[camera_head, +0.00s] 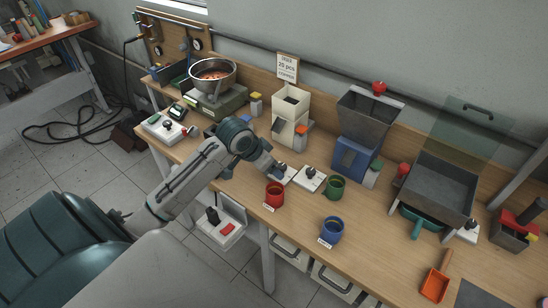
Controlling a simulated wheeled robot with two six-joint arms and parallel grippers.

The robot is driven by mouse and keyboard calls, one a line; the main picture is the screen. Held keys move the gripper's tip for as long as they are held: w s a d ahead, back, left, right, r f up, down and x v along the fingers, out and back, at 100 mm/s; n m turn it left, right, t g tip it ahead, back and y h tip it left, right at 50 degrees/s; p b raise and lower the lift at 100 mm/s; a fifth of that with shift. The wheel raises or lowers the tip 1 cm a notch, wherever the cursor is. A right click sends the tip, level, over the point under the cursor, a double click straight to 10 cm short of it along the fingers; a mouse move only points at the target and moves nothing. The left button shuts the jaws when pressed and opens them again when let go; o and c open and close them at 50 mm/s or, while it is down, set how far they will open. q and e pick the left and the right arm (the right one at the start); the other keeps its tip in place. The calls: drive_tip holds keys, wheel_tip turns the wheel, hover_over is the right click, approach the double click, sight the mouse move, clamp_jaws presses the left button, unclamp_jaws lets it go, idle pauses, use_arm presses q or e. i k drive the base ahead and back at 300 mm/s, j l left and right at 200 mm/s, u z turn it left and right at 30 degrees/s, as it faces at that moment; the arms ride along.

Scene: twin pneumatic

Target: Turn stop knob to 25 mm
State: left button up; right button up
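My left arm reaches in from the left, and its gripper (279,168) points down over a small white plate (289,174) on the workbench. The gripper hides most of that plate and whatever is mounted on it. I cannot tell whether the fingers are open, shut or touching anything. Just right of it is a second white plate (309,180) with a small dark knob (310,171). Which control is the stop knob is not clear, and no 25 mm scale can be read. My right gripper is not in view.
Behind are a cream hopper machine (290,116) and a blue-based hopper (351,160). An orange scoop (435,284) lies at right. The bench's front centre-right is clear.

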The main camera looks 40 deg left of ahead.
sight(311, 172)
drive_tip(key=u, duration=0.8)
drive_tip(key=k+l+z, duration=0.1)
drive_tip(key=l+z, duration=0.6)
drive_tip(key=k+l, duration=0.05)
drive_tip(key=l, duration=0.05)
